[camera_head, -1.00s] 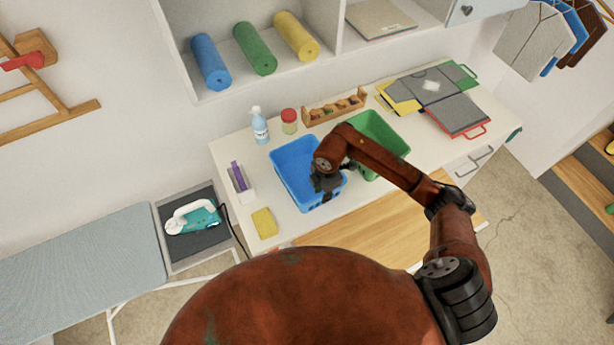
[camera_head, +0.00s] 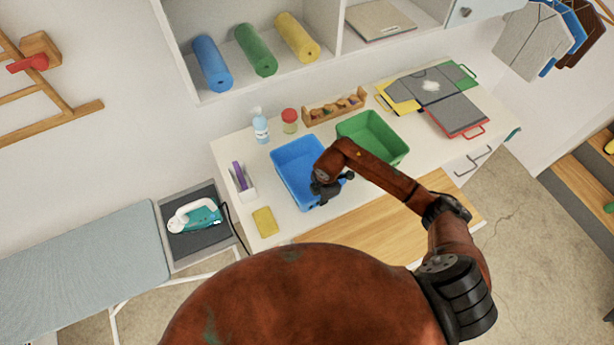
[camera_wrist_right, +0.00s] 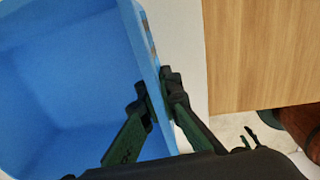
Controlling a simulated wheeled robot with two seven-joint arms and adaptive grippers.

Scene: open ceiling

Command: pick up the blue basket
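The blue basket (camera_head: 293,163) stands on the white counter, left of the green basket. My right gripper (camera_head: 326,190) is at the basket's right front side. In the right wrist view, the blue basket (camera_wrist_right: 60,70) fills the left side and looks empty where it shows. My right gripper's fingers (camera_wrist_right: 157,98) lie on either side of its wall, one inside and one outside, closed against it. The arm and gripper hide part of the basket's right rim in the head view. My left gripper is not in view.
A green basket (camera_head: 378,130) stands close on the right. A spray bottle (camera_head: 261,128), a red-lidded jar (camera_head: 289,121) and a wooden rack (camera_head: 335,107) are behind. A yellow sponge (camera_head: 265,221) and a white holder (camera_head: 243,184) are left. A wooden board (camera_head: 400,218) lies in front.

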